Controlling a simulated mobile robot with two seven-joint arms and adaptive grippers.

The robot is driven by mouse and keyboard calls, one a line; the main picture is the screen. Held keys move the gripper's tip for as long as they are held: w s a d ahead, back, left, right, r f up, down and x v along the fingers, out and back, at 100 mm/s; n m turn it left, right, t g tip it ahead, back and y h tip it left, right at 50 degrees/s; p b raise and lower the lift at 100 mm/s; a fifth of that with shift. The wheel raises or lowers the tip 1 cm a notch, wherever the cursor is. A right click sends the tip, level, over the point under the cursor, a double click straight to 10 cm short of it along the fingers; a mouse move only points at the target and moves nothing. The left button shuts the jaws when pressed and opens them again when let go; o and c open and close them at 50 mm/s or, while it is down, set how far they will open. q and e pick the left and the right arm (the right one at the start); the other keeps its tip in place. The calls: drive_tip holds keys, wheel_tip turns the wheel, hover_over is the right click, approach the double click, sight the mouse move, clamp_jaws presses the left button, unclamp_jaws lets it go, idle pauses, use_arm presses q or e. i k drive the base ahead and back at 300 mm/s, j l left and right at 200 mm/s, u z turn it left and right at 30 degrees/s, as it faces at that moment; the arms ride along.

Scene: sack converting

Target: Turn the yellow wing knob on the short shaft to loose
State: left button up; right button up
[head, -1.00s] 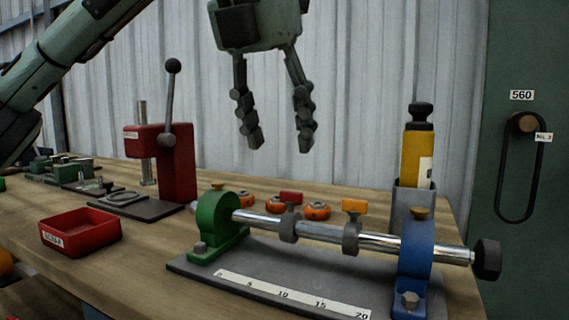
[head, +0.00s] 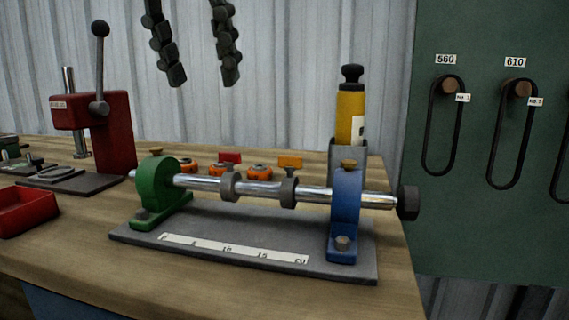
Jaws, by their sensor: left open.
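The short shaft (head: 257,188) lies level between a green stand (head: 152,182) and a blue stand (head: 345,205) on a grey base plate (head: 190,248). Two grey collars sit on it. The right collar (head: 288,194) carries the yellow-orange wing knob (head: 290,162), which stands upright with its flat face towards me. The left collar (head: 230,188) carries a red wing knob (head: 230,157). My left gripper (head: 203,80) is open and empty, fingers pointing down, above and left of the knobs. Only its fingers show. My right gripper is not in view.
Orange rings (head: 259,172) lie behind the shaft. A yellow bottle-like tool (head: 351,118) stands in a grey holder behind the blue stand. A red press (head: 112,130) and a red tray (head: 24,211) are at left. Belts hang on a green panel (head: 480,220) at right.

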sight(290, 165)
drive_tip(key=k, duration=1.45)
